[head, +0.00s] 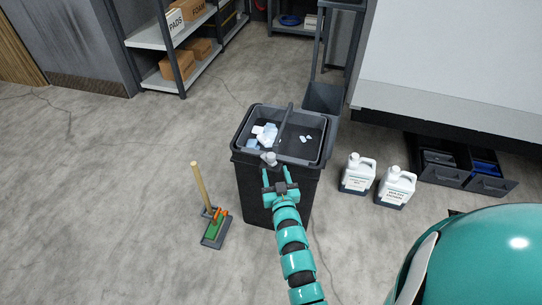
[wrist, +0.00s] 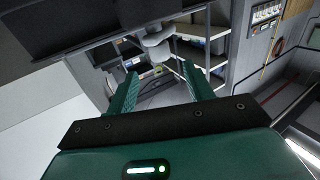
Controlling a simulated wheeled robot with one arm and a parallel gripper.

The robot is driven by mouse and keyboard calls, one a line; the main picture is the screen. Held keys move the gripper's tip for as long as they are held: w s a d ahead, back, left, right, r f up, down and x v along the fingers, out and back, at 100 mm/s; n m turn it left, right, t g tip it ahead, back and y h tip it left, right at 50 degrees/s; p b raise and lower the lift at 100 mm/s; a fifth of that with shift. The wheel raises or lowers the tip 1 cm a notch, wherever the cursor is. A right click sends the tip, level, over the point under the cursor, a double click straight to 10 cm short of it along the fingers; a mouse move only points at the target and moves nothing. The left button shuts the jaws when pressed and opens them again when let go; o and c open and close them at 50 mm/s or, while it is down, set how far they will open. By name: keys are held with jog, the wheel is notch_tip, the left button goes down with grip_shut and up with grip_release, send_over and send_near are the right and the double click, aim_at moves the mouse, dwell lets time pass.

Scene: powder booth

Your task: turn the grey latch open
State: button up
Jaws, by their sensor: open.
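The grey latch (head: 268,158) is a small light-grey knob at the front rim of a black bin (head: 262,178). It also shows in the wrist view as a pale grey piece (wrist: 157,44) below a dark edge, just beyond the fingertips. My gripper (head: 277,173) is at the bin's front, just below and slightly right of the latch in the head view. In the wrist view its two teal fingers (wrist: 158,78) are apart with nothing between them. The latch appears ahead of the gap, not gripped. Whether a finger touches it I cannot tell.
The bin's open top holds crumpled white and blue scraps (head: 265,134), with a dark bar (head: 286,122) across it. A brush with a wooden handle (head: 201,185) stands left. Two white jugs (head: 357,173) stand right, near drawers (head: 462,168).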

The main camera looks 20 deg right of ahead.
aim_at(272, 160)
jog(key=shift+w+d, duration=0.2)
jog(key=shift+w, duration=1.2)
jog(key=shift+w+d, duration=0.15)
jog(key=shift+w, duration=1.2)
jog(key=shift+w+d, duration=0.2)
jog(key=shift+w, duration=1.2)
jog(key=c, duration=1)
